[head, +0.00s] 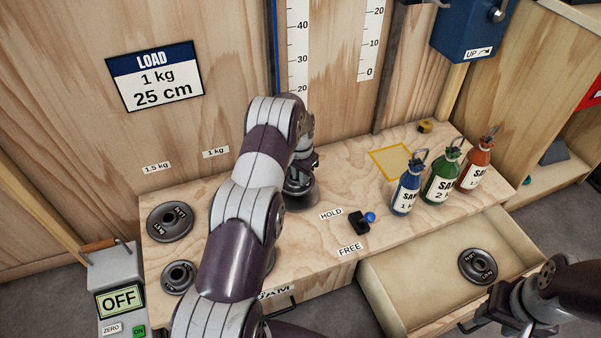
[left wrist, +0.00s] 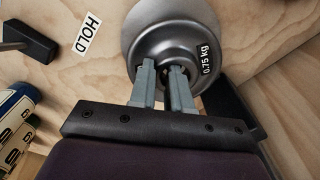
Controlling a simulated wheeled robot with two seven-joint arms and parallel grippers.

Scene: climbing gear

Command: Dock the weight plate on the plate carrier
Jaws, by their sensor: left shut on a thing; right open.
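Dark round weight plates with centre holes lie on the bench at left, a larger one (head: 157,219) and a smaller one (head: 170,281); another plate (head: 477,279) lies in the open drawer. My left gripper (left wrist: 171,92) is shut on the middle of a round grey metal piece (left wrist: 150,45) labelled 0.75 kg. In the head view this piece (head: 301,197) stands at the back of the bench, partly behind my left arm; whether it is the plate carrier or a plate I cannot tell. My right gripper (head: 484,317) is open and empty at the drawer's front right.
A blue-knobbed lever (head: 360,224) stands between the HOLD and FREE labels. Blue (head: 406,196), green (head: 440,185) and orange (head: 474,172) bottle-shaped weights stand at right by a yellow square outline (head: 389,161). A box reading OFF (head: 121,300) is at left. The drawer (head: 415,285) juts out.

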